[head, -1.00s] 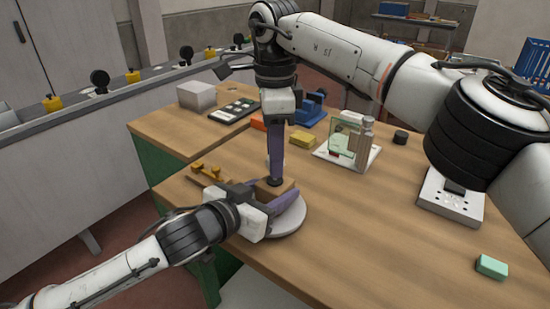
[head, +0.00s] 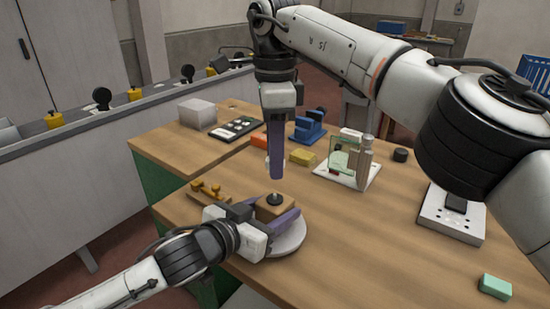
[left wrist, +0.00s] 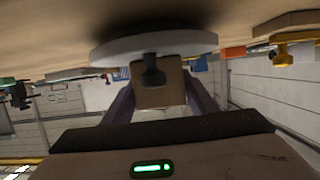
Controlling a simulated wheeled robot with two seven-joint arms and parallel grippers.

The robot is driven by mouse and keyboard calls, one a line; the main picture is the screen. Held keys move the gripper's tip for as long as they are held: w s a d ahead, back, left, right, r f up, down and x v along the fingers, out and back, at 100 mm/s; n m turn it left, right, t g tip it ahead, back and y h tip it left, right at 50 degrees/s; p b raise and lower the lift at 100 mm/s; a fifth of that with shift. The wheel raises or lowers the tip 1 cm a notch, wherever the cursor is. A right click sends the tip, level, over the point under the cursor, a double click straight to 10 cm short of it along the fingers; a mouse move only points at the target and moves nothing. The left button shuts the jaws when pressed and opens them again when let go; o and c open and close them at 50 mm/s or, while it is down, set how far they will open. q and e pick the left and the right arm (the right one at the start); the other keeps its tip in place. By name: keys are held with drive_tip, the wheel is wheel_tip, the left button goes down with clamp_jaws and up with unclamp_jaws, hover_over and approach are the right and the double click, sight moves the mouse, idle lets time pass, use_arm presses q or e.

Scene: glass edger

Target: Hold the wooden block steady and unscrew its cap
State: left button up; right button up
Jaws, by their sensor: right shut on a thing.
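The wooden block (head: 266,208) sits on a round pale disc (head: 288,241) near the table's left edge. A dark round fitting with a short stub (head: 275,199) shows on its top. My left gripper (head: 276,213) is shut on the block from both sides; the left wrist view also shows the block (left wrist: 172,92) between its fingers. A dark knobbed post (left wrist: 152,74) appears in front of it there. My right gripper (head: 277,176) points down above the block, clear of it. It is shut on the cap, which its fingers hide.
Behind stand a yellow block (head: 302,158), a blue device (head: 308,127) and a glass panel stand (head: 345,160). The front middle of the table is clear.

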use_arm(q)
drive_tip(key=o, duration=0.4)
drive_tip(key=shift+c, duration=0.2)
drive_tip(key=shift+s, duration=0.1)
